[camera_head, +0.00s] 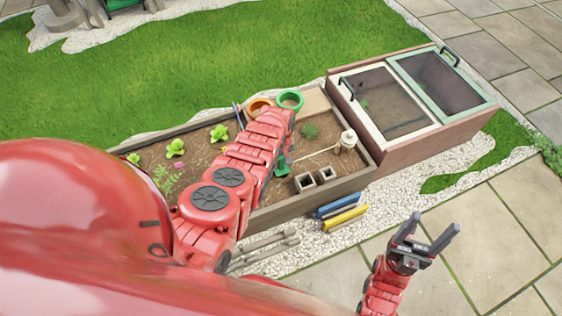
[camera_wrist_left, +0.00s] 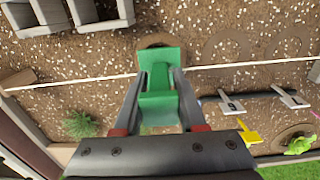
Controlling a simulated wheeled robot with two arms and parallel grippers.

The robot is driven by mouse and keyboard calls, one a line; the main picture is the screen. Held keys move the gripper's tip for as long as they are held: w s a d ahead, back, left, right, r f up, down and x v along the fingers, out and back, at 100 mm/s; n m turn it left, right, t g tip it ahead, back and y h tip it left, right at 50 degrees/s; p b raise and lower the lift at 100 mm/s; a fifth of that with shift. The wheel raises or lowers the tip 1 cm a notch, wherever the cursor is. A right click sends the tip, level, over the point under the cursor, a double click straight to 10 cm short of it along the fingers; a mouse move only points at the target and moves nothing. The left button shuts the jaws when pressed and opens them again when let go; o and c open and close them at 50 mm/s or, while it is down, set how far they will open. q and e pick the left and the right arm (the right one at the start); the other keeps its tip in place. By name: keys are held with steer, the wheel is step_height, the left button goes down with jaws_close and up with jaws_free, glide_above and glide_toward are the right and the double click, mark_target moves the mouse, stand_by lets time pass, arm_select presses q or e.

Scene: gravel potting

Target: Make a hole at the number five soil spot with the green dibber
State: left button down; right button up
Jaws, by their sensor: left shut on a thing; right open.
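The green dibber (camera_wrist_left: 158,97) is held between the fingers of my left gripper (camera_wrist_left: 158,78), which is shut on it. In the head view the dibber (camera_head: 282,168) shows beside my left arm, over the soil bed (camera_head: 345,182). In the left wrist view its far end lies at a dark round soil spot (camera_wrist_left: 146,42), close to a white string (camera_wrist_left: 235,66). The dibber hides part of that spot, and I cannot tell how deep the tip is. Fainter round spots (camera_wrist_left: 225,45) lie to the right. No spot number is legible. My right gripper (camera_head: 425,243) is open and empty, outside the bed.
Blue (camera_head: 338,204) and yellow (camera_head: 345,218) tools lie in front. A cold frame (camera_head: 395,105) stands right.

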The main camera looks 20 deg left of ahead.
arm_select(q)
steer(key=shift+f+b, duration=1.35)
steer(key=shift+f, duration=0.2)
steer(key=shift+r, duration=0.1)
step_height(320, 180, up, 3)
steer(key=p, duration=0.3)
steer(key=shift+r, duration=0.15)
step_height(320, 180, up, 7)
steer(key=p, duration=0.7)
step_height(320, 180, up, 5)
steer(key=p, duration=0.5)
